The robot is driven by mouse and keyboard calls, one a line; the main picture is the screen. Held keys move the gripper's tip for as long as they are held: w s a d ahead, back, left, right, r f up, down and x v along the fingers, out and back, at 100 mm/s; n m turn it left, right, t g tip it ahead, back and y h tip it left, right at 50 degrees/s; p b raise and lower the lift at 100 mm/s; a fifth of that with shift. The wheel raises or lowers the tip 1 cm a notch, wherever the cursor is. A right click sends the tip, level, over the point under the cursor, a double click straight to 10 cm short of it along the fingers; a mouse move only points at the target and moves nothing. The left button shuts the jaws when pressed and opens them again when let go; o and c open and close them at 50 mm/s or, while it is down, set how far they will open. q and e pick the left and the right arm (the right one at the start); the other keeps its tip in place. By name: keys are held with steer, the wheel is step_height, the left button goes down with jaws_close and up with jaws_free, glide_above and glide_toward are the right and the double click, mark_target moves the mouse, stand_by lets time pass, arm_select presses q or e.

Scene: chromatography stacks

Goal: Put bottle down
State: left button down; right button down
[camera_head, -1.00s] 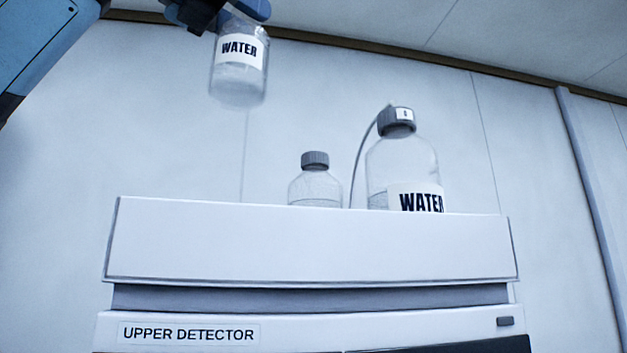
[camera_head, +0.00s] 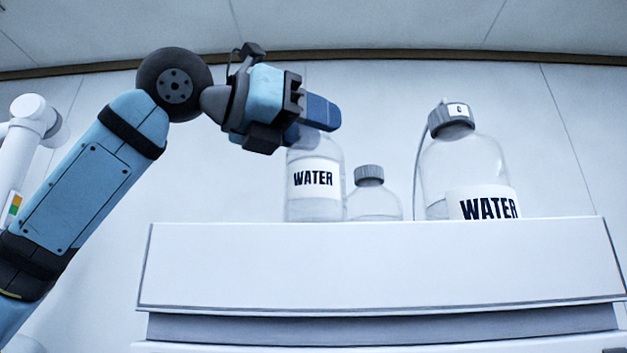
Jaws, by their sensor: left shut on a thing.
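My left gripper (camera_head: 317,118) is shut on the neck of a clear bottle (camera_head: 314,207) with a white WATER label. The fingers hide the bottle's top. The bottle is upright, above or behind the front wall of the white tray (camera_head: 380,265) on top of the instrument stack. The tray wall hides its base, so I cannot tell whether it touches the tray floor. My right gripper is not in view.
A smaller clear bottle with a grey cap (camera_head: 369,173) stands just right of the held bottle. A larger WATER bottle (camera_head: 463,165) with a grey cap and a tube stands further right. A gap lies between these two.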

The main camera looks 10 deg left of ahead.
mark_target(313, 181)
arm_select(q)
step_height(313, 181, down, 3)
steer(key=shift+f, duration=0.2)
step_height(313, 181, down, 3)
steer(key=shift+s+d+f, duration=0.1)
steer(key=shift+f, duration=0.35)
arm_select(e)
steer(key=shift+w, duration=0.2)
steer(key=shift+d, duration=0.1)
arm_select(q)
steer(key=c, duration=0.6)
jaws_free()
steer(key=shift+f, duration=0.15)
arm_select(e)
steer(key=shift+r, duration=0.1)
